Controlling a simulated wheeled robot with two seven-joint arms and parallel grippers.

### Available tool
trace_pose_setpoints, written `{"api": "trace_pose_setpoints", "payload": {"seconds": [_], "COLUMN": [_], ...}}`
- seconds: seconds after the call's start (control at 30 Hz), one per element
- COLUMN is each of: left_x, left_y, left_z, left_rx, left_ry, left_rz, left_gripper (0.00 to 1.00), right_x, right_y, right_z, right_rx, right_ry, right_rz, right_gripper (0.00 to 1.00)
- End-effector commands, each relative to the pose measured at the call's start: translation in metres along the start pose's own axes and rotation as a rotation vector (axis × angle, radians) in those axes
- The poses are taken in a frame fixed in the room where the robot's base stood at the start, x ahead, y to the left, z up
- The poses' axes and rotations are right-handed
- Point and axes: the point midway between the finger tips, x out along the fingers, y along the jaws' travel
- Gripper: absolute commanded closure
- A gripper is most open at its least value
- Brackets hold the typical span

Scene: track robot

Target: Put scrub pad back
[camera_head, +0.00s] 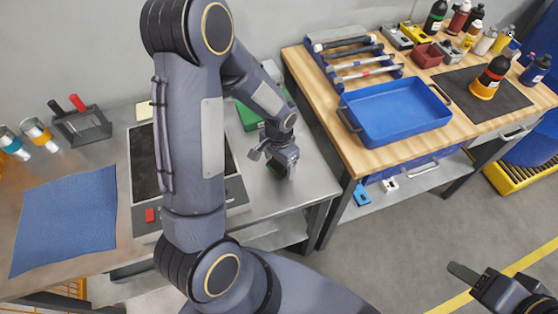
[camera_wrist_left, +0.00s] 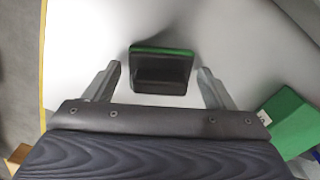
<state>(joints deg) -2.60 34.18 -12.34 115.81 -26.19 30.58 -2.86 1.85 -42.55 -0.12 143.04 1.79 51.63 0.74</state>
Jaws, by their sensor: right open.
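The scrub pad (camera_wrist_left: 160,73), a dark block with a green edge, lies on the grey steel worktop in the left wrist view. My left gripper (camera_wrist_left: 160,88) is open, with one finger on each side of the pad and visible gaps to both. In the head view the left gripper (camera_head: 284,170) is low over the worktop's right end, and only a little dark green of the pad shows beside it. A green block or box (camera_head: 248,115) stands behind, partly hidden by my arm; green also shows at right in the wrist view. My right gripper (camera_head: 490,290) is at the lower right, over the floor.
A dark-topped device (camera_head: 142,165) and a blue cloth (camera_head: 66,222) lie on the steel worktop (camera_head: 305,187). A wooden bench at right holds a blue tray (camera_head: 398,112), tools and bottles. A gap separates the two tables. My left arm blocks the middle of the head view.

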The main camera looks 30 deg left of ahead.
Motion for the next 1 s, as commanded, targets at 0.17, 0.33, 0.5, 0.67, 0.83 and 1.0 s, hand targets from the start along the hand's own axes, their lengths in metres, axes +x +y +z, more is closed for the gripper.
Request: {"api": "trace_pose_setpoints", "payload": {"seconds": [0.17,0.33,0.5,0.67,0.83,1.0], "left_x": [0.000,-0.002,-0.018,-0.052,-0.089,-0.113], "left_y": [0.000,0.000,-0.001,-0.001,-0.001,0.000], "left_z": [0.000,0.000,-0.001,-0.002,-0.001,-0.001], "left_rx": [0.000,0.000,-0.001,0.001,-0.001,0.001], "left_ry": [0.000,0.000,0.005,0.008,0.006,0.003], "left_rz": [0.000,0.000,-0.001,-0.002,-0.002,-0.001], "left_gripper": [0.15,0.15,0.15,0.15,0.15,0.15], "right_x": [0.000,-0.002,-0.004,-0.005,-0.006,-0.007], "right_y": [0.000,-0.001,-0.002,-0.002,-0.003,-0.003], "right_z": [0.000,-0.001,-0.002,-0.003,-0.003,-0.004], "right_rx": [0.000,0.000,0.000,0.000,0.000,0.000], "right_ry": [0.000,0.000,0.001,0.000,0.000,0.000], "right_rz": [0.000,0.000,0.000,0.000,0.000,0.000], "right_gripper": [0.50,0.50,0.50,0.50,0.50,0.50]}}
